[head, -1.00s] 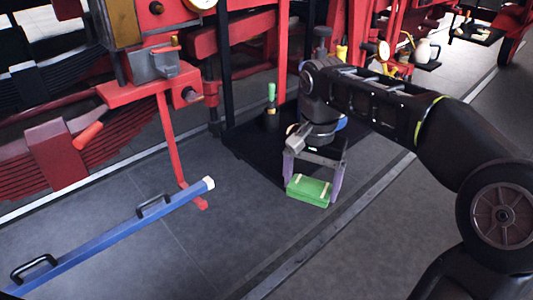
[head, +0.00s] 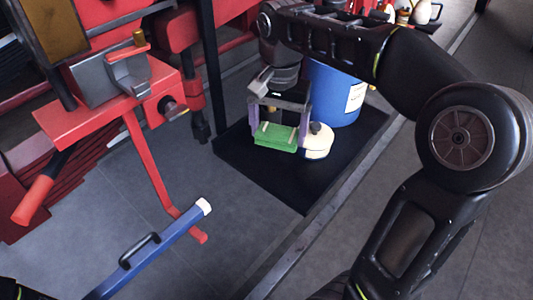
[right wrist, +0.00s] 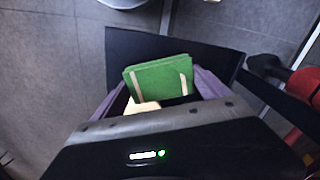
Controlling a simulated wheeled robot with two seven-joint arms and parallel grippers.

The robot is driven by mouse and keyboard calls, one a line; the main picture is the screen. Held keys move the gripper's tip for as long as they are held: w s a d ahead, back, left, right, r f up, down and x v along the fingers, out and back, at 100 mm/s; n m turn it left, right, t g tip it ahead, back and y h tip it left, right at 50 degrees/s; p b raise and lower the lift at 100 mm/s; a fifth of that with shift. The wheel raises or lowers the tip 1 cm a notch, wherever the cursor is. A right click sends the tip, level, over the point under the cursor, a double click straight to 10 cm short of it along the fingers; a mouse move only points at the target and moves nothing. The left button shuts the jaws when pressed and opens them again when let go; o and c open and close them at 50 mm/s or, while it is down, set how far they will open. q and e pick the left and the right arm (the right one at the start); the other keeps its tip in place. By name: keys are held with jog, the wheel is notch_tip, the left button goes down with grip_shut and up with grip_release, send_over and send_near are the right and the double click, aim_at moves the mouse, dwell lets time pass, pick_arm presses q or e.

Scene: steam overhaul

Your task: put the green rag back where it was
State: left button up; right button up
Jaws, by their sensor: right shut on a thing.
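The green rag (head: 275,138), a folded block with two pale bands, is held between the fingers of my right gripper (head: 279,122). It also shows in the right wrist view (right wrist: 158,76), between the purple fingers of the gripper (right wrist: 163,88). In the head view the rag appears over the black tray (head: 306,192) on the floor. It looks raised above the tray, but the exact height is hard to tell. My left gripper is not in view.
A red vise stand (head: 150,165) and a blue bar with handles (head: 160,248) are to the left. The tray's front part is clear.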

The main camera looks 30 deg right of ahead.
jog(key=shift+s, duration=0.1)
jog(key=shift+f, duration=0.1)
send_over(277, 170)
notch_tip(277, 170, down, 6)
jog(key=shift+r+b, duration=0.1)
jog(key=shift+b, duration=0.2)
jog(key=shift+f, duration=0.2)
jog(key=shift+f, duration=1.85)
